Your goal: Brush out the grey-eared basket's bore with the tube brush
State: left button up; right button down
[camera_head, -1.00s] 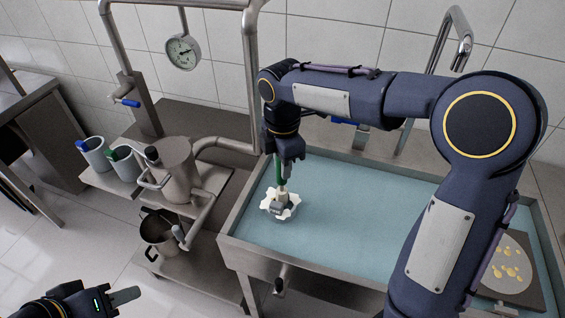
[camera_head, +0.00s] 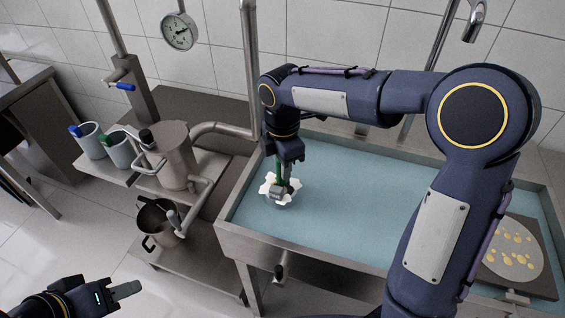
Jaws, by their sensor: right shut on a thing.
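The basket (camera_head: 269,188) is a small white toothed piece with a grey ear (camera_head: 276,195) at its front, sitting in the blue-floored sink. My right gripper (camera_head: 285,158) points down above it, shut on the tube brush (camera_head: 279,171).
The sink (camera_head: 350,205) is mostly clear around the basket. On its left stand a metal vessel (camera_head: 174,155) with pipes and two cups (camera_head: 118,150) on a shelf, a pot (camera_head: 157,218) below. A board with a yellow-spotted disc (camera_head: 513,250) lies at the right.

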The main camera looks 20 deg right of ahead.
notch_tip(320, 180, up, 6)
jog(key=p, duration=0.6)
jog(key=shift+r, duration=0.15)
jog(key=shift+f, duration=0.25)
notch_tip(320, 180, down, 6)
jog(key=b, duration=0.4)
jog(key=shift+r, duration=0.2)
notch_tip(320, 180, up, 6)
jog(key=p, duration=0.5)
jog(key=shift+p, duration=0.3)
